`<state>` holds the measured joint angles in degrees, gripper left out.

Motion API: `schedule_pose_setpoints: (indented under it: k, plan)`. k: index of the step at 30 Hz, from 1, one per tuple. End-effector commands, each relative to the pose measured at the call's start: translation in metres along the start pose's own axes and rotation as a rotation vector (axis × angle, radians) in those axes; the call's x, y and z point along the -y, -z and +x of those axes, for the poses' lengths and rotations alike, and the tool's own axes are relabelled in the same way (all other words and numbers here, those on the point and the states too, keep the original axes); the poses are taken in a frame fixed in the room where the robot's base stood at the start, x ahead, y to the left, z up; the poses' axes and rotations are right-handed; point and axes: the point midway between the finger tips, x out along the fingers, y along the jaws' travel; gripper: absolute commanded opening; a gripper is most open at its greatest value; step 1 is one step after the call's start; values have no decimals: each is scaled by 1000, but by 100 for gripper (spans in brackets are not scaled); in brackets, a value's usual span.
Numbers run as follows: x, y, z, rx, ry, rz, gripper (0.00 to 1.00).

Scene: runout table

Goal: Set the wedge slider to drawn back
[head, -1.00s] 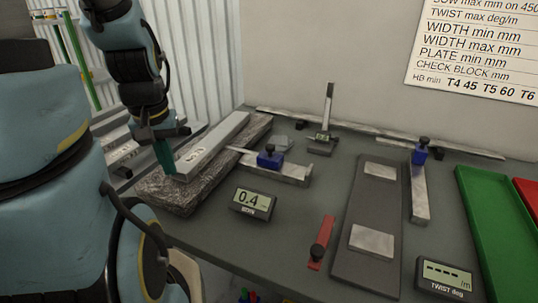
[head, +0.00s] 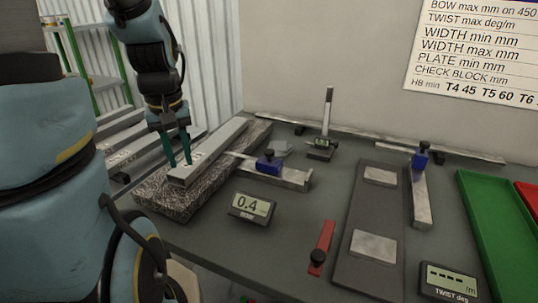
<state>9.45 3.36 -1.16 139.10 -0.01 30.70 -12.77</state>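I cannot tell for certain which part is the wedge slider. A blue block with a black knob (head: 268,162) sits on a flat metal bar (head: 292,177) whose thin tip points at the long light grey workpiece (head: 215,148). A second blue block with a knob (head: 421,160) sits on another metal bar (head: 420,200) at right. My gripper (head: 180,164) has its two teal fingers apart, pointing down over the near left end of the workpiece. It is empty and well left of both blue blocks. Whether the fingertips touch the workpiece is unclear.
The workpiece lies on a rough grey slab (head: 165,203). A display (head: 250,208) reads 0.4, and a twist display (head: 448,281) shows dashes. A red lever with black knob (head: 322,244), a dark plate (head: 372,215), an upright gauge (head: 323,140) and a green tray (head: 498,225) stand around.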

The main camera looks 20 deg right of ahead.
Motion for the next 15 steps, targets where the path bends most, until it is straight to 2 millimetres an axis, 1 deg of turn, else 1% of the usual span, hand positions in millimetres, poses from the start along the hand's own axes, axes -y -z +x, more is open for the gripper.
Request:
schedule_pose_setpoints:
  k: [1, 2, 3, 5, 6, 7, 9, 12, 15]
  plan:
    - [-20, 16, 9, 5, -4, -53, 36]
    - [-32, 24, 9, 13, -4, -98, 39]
    - [-50, 35, 8, 22, -3, -160, 44]
    - [-77, 49, 5, 39, 2, -257, 51]
    - [-96, 56, 2, 48, 6, -321, 55]
    - [-110, 61, 0, 55, 10, -370, 58]
    - [-142, 69, -7, 69, 21, -481, 66]
    - [-181, 73, -18, 84, 39, -620, 66]
    - [-209, 73, -28, 92, 55, -727, 66]
